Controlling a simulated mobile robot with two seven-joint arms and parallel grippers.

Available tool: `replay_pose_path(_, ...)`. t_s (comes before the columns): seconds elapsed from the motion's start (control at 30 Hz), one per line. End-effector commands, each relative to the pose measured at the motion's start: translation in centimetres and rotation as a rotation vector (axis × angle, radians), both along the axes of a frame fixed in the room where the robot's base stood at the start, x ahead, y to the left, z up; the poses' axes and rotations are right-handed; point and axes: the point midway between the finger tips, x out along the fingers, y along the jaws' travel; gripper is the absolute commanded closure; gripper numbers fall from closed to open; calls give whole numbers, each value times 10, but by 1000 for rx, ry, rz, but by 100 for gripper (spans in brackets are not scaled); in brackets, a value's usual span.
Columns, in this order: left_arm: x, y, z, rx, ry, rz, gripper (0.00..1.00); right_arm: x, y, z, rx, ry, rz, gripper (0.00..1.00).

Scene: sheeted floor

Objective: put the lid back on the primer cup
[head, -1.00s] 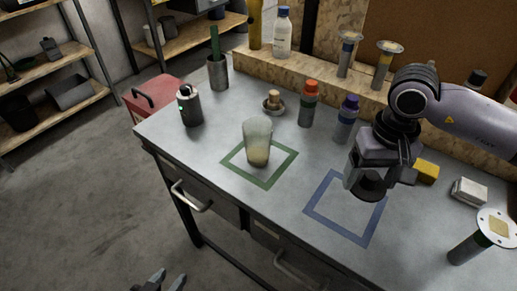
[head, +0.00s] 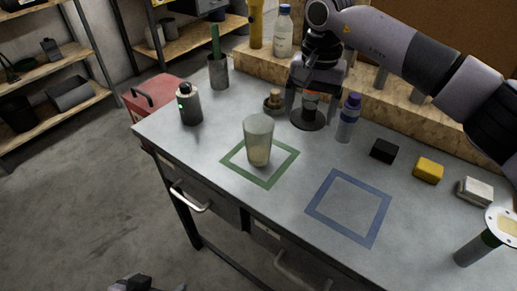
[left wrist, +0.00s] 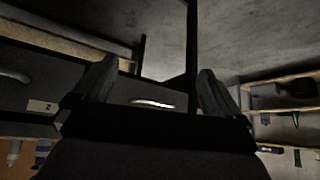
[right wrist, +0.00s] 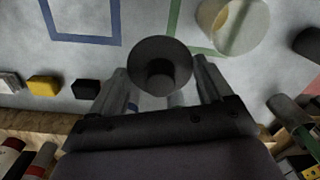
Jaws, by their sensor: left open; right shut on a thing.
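The primer cup (head: 258,140) is a translucent, open-topped cup standing upright inside the green square on the bench; it also shows in the right wrist view (right wrist: 232,25). The lid (head: 307,119) is a dark round disc with a small knob, seen face-on in the right wrist view (right wrist: 160,62). My right gripper (head: 311,95) is shut on the lid, right of and behind the cup, apart from it. Its fingers partly hide the red-capped bottle. My left gripper (left wrist: 155,90) is open and empty, low in front of the bench drawers.
A purple-capped bottle (head: 348,118) stands close right of the held lid, a small brass-coloured object (head: 273,101) close left. A dark canister (head: 189,105) stands left of the cup. The blue square (head: 348,207) is empty. Black (head: 384,150), yellow (head: 428,170) and white (head: 475,191) blocks lie right.

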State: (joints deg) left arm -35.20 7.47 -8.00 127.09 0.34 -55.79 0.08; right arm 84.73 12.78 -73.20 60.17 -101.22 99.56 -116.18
Motion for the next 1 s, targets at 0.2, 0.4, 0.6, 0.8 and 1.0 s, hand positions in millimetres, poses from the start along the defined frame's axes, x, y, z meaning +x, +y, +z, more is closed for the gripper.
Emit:
replay_pose_path(0.2, -12, 5, 12, 24, 102, 9, 1, 18, 44, 23, -5, 4, -107, 49)
replay_pose_path(0.4, -14, 2, 28, 27, 158, -14, 1, 20, 80, 43, -17, 7, -207, 49)
replay_pose_path(0.6, 38, -39, 61, -42, 24, -181, 1, 14, 102, 57, -28, 6, -289, 49)
replay_pose_path(0.8, 96, -86, 99, -130, -173, -366, 1, 12, 104, 59, -31, 5, -303, 49)
replay_pose_path(1.0, 143, -119, 138, -209, -335, -510, 1, 12, 104, 59, -31, 5, -304, 49)
